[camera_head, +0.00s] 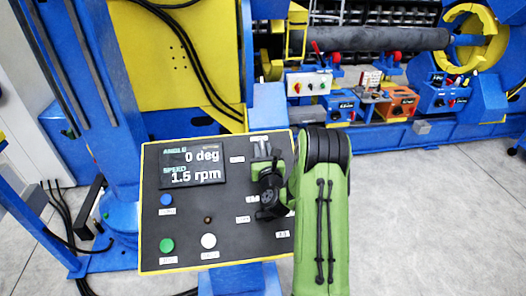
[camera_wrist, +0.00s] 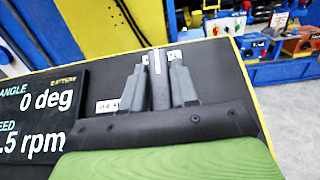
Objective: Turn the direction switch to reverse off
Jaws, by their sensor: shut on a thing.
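The control panel (camera_head: 225,250) is a dark sloped board with a yellow edge, with a display (camera_head: 193,168) reading 0 deg and 1.5 rpm. My gripper (camera_head: 262,152) is over its upper right part. In the wrist view my gripper (camera_wrist: 159,85) is shut on a dark upright handle with a pale line, the direction switch (camera_wrist: 158,65), one finger on each side. The switch's base and most of its labels are hidden by my gripper and arm, so I cannot read its setting.
A blue button (camera_head: 166,199), a green button (camera_head: 167,245), a white button (camera_head: 208,241) and a small brown knob (camera_head: 208,219) sit on the panel's left and middle. Blue and yellow machinery stands behind. Grey floor is clear on the right.

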